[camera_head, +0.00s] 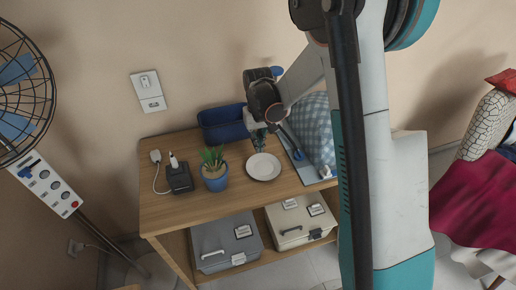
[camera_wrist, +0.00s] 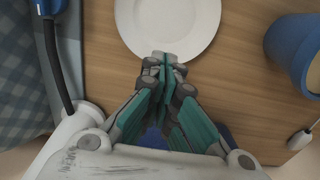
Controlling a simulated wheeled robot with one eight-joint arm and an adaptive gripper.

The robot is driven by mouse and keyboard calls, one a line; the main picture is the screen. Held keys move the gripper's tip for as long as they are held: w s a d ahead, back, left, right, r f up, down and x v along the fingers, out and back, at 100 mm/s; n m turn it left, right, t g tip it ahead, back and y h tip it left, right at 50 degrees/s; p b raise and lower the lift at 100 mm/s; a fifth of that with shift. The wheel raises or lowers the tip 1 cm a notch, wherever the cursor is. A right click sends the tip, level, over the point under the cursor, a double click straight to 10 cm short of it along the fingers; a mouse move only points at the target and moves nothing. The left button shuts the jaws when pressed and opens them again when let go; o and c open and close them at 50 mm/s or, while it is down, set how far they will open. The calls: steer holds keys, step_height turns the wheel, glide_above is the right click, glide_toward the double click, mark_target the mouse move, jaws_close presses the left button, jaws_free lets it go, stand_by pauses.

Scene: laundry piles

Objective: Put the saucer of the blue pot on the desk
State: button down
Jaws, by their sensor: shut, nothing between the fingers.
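A white saucer (camera_head: 263,167) lies flat on the wooden desk (camera_head: 215,211), just right of the blue pot (camera_head: 215,181) with a spiky green plant. The saucer and pot stand apart. In the wrist view the saucer (camera_wrist: 168,22) is at the top centre, partly covered by my fingertips, and the blue pot (camera_wrist: 294,48) is at the right edge. My gripper (camera_wrist: 163,58) is shut and empty, its tips over the saucer's near rim. I cannot tell whether they touch it. In the head view my gripper (camera_head: 259,146) is behind the saucer, partly hidden by my arm.
A blue bin (camera_head: 222,124) stands at the desk's back. A black charger block (camera_head: 179,178) with a white plug and cable is at the left. Folded checkered cloth (camera_head: 312,125) lies at the right. Two cases (camera_head: 226,243) (camera_head: 301,221) sit on the lower shelf. The desk's front left is clear.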

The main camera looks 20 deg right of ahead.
step_height(320, 180, up, 9)
steer(key=shift+f, duration=0.15)
